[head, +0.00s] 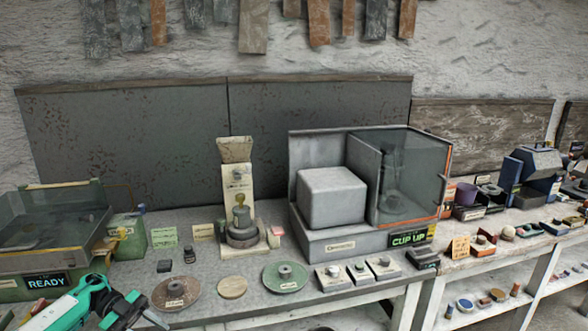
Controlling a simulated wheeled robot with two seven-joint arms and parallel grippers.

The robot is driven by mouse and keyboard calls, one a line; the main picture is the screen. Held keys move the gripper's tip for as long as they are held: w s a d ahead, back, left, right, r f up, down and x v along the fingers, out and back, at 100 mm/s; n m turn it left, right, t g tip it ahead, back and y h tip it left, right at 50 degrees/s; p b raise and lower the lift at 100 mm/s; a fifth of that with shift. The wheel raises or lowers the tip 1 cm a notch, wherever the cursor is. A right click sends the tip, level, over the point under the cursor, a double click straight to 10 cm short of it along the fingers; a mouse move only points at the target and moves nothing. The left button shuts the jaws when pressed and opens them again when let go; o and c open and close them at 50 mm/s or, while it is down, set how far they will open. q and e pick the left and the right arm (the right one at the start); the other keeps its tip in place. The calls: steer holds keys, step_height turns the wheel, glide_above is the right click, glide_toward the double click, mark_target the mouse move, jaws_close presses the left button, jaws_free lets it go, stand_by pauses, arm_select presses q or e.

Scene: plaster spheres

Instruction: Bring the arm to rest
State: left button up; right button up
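My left gripper (138,318) shows at the bottom left, at the end of my teal and black arm. It is over the front edge of the bench, close to a brown disc (176,291). Its fingers are small and partly cut off by the frame edge, so I cannot tell whether they are apart. I see nothing clearly held in it. My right gripper is not in view.
A tank with a READY display (46,282) stands left of the bench. A grey machine with a glass guard and a CUP UP display (408,239) stands at centre right.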

arm_select(q)
steer(key=w+d+f+n+t+h, duration=0.1)
steer(key=w+d+f+n+t, duration=0.1)
steer(key=d+f+n+t, duration=0.35)
steer(key=w+d+f+n+t+h, duration=0.2)
steer(key=f+t, duration=0.4)
steer(key=f, duration=0.5)
steer(key=s+a+f+n+t+y, duration=0.1)
steer(key=s+f+n+t+y, duration=0.3)
steer(key=f, duration=0.7)
steer(key=s+a+f+n+t+y, duration=0.15)
steer(key=s+f+n+y, duration=0.35)
steer(key=f, duration=0.5)
steer(key=s+f+n+g+y, duration=0.2)
steer(key=s+f+g+y, duration=0.15)
steer(key=s+f, duration=0.95)
steer(key=s+f+n+g+y, duration=0.3)
steer(key=s+f, duration=0.6)
steer(key=s, duration=0.8)
steer(key=s+d+f+g, duration=0.1)
steer(key=s+g, duration=0.1)
steer(key=s, duration=0.6)
steer(key=s+d+f+g+y, duration=0.1)
steer(key=s+f+g, duration=0.1)
steer(key=s, duration=0.7)
steer(key=shift+s, duration=0.2)
